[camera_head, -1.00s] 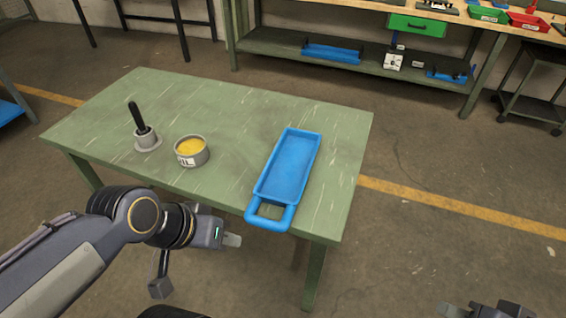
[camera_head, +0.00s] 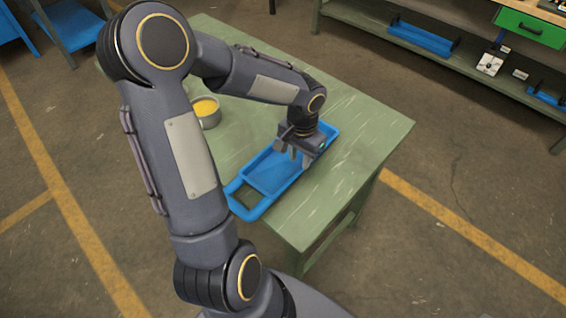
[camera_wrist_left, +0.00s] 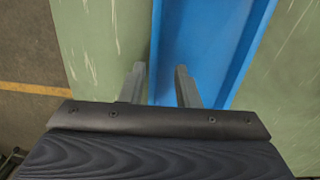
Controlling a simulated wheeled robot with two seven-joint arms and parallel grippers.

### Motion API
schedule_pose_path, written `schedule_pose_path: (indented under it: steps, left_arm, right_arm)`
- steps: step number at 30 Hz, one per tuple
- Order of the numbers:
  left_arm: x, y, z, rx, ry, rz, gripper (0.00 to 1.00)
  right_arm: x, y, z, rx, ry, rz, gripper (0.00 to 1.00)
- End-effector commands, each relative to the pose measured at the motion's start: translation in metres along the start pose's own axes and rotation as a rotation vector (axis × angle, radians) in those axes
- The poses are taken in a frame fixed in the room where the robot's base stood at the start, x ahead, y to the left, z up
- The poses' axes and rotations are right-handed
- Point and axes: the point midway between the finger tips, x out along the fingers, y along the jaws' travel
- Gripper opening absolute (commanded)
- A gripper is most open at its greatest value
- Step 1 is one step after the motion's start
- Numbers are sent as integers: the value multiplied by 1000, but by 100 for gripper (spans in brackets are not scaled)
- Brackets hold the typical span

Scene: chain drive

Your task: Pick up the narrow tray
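The narrow tray (camera_head: 265,176) is blue, with a loop handle (camera_head: 237,207) at its near end. It lies on the green table; my left gripper hides part of its far half. My left gripper (camera_head: 291,155) points down over the tray's far half, its two fingers apart and empty. In the left wrist view the tray (camera_wrist_left: 205,35) runs away from the gripper (camera_wrist_left: 160,70). One finger appears outside the tray's left wall and the other inside it. I cannot tell how far down the fingers reach. My right gripper is not in view.
The green table (camera_head: 350,125) has clear surface right of the tray. A workbench with a lower shelf (camera_head: 470,70) stands at the back right.

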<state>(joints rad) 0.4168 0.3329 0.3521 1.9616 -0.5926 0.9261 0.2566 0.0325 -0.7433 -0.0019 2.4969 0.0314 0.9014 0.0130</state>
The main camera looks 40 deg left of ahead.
Motion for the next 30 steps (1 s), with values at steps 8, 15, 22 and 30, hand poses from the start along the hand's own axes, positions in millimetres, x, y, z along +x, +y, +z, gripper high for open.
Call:
schedule_pose_path:
  steps: [8, 15, 22, 30]
  left_arm:
    - [40, 5, 4, 1, -4, 2, 29]
    - [46, 5, 4, 1, 0, 1, 29]
    - [46, 5, 4, 1, 0, 1, 9]
    - [46, 5, 4, 1, 0, 1, 0]
  right_arm:
    - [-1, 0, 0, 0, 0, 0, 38]
    - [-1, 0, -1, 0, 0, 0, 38]
    - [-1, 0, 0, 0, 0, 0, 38]
    - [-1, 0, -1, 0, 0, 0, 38]
